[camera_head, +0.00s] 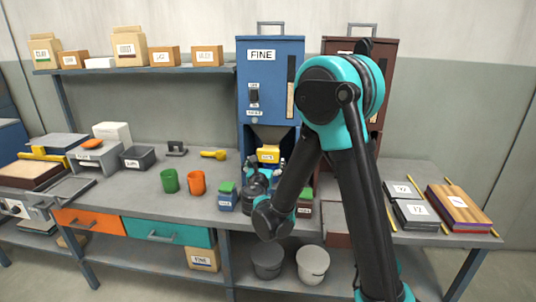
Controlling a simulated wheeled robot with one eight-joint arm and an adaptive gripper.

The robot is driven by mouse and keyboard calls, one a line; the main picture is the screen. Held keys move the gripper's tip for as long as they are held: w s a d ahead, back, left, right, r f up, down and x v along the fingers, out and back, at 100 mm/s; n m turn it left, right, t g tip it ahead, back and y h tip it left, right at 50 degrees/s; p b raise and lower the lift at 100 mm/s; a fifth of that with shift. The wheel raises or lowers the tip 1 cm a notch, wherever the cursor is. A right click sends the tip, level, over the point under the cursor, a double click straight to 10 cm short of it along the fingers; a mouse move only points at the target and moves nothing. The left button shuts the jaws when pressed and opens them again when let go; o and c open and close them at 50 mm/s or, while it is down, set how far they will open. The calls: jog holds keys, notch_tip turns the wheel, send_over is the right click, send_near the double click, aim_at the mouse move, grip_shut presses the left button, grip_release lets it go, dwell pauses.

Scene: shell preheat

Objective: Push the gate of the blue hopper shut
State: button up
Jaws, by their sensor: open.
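The blue hopper (270,75), labelled FINE, stands at the back of the bench. A small dark handle (254,97) sits on its front among small white labels that are too small to read surely. I cannot tell the gate's position. My gripper (259,177) is open, low in front of the hopper's dark lower opening, below the handle and apart from it. A yellow labelled block or container (268,154) shows in that opening, just behind the gripper. My forearm and wrist hide part of the hopper's lower right side.
A dark red hopper (386,80) stands right of the blue one, partly behind my arm. Small green-topped blue (227,197) and red (304,208) boxes flank my gripper. Green (169,181) and orange (197,182) cups stand left. Books or boxes (459,205) lie right.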

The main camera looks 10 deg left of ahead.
aim_at(268, 154)
jog(key=w, duration=0.7)
jog(key=shift+d, duration=0.15)
jog(key=shift+c, duration=0.2)
